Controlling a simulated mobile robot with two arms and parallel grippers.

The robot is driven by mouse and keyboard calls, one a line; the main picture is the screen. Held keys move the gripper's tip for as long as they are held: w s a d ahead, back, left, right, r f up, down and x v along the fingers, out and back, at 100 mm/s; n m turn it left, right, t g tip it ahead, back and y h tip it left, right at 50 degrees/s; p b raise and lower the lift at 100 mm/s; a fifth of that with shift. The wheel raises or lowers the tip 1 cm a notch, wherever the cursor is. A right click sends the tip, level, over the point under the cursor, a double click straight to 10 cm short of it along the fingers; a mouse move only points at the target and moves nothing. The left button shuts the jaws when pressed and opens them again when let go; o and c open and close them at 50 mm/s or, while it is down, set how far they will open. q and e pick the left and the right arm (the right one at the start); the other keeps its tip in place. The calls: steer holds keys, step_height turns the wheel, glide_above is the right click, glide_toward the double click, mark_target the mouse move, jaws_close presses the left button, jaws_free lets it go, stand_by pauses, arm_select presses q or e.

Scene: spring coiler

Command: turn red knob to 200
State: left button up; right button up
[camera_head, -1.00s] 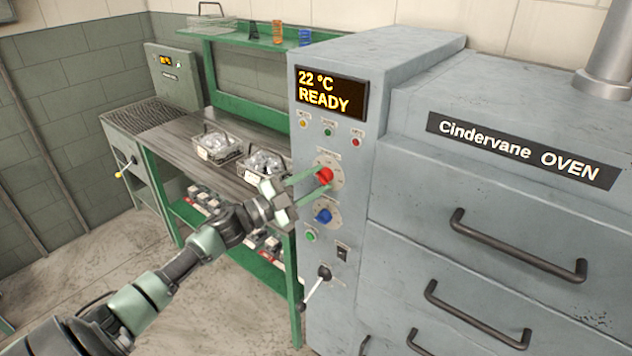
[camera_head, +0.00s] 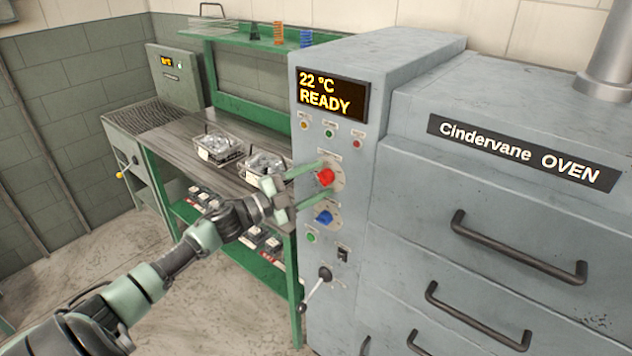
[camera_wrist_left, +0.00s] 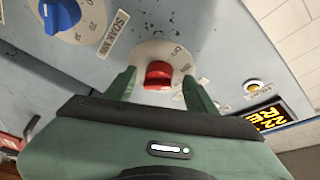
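The red knob (camera_head: 326,177) sits on a pale round dial on the oven's front panel, below the display (camera_head: 331,93), which reads 22 °C READY. My left gripper (camera_head: 316,184) is open in front of the panel, its two green fingers spread with the red knob between them. In the left wrist view the red knob (camera_wrist_left: 158,75) shows between the fingertips, with a visible gap on each side. Much of the dial's scale is hidden or too small to read. My right gripper is not in view.
A blue knob (camera_head: 323,215) is just below the red one, with a green button (camera_head: 310,238), a black switch (camera_head: 343,254) and a lever (camera_head: 324,273) lower down. A workbench with wire baskets (camera_head: 219,148) stands left. Oven drawer handles (camera_head: 518,250) project at right.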

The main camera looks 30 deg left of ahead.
arm_select(q)
steer(key=shift+s+a+f+b, duration=0.3)
steer(key=shift+s, duration=0.2)
steer(key=b+v, duration=0.2)
steer(key=v, duration=0.4)
steer(key=shift+s, duration=0.3)
steer(key=shift+a+r, duration=0.1)
steer(key=shift+r, duration=0.05)
